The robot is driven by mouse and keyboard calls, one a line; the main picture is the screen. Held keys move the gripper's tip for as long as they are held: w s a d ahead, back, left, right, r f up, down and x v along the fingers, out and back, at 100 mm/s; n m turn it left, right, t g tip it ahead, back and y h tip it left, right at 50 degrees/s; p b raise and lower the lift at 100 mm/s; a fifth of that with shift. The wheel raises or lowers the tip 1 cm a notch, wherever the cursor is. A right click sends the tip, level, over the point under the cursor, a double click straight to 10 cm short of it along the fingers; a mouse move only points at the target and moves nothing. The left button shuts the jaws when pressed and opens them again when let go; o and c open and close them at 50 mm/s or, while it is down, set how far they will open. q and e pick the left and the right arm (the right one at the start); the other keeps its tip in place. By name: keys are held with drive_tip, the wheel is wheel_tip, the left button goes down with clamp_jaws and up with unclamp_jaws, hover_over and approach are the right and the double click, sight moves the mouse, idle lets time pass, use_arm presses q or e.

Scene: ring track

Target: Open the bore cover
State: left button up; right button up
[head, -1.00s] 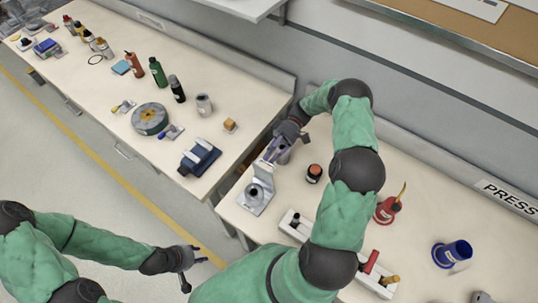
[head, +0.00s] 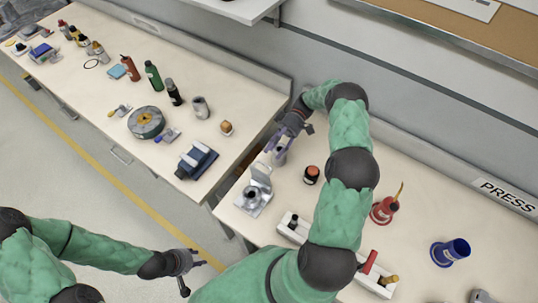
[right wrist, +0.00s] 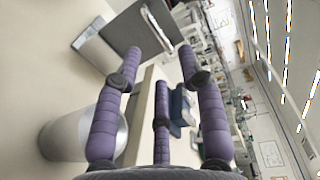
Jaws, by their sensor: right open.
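The bore fixture (head: 247,206), a light grey block with a round bore (head: 252,192), sits near the left end of the right-hand bench. Its flat cover (head: 262,172) stands raised on the far side of the bore. In the right wrist view the cover (right wrist: 135,35) appears as a grey plate beyond the fingers. My right gripper (head: 274,146) is open, just beyond the cover, with nothing visible between its fingers; the fingers also show in the right wrist view (right wrist: 160,60). My left gripper (head: 193,272) is open and empty over the floor.
A metal cylinder (head: 279,156) stands close by my right gripper. A dark jar with an orange top (head: 311,175), a red funnel-like holder (head: 383,211), a blue cup (head: 450,252) and a white rack (head: 292,229) stand on this bench. A gap separates it from the left bench (head: 100,75).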

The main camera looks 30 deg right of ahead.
drive_tip(key=shift+v, duration=1.45)
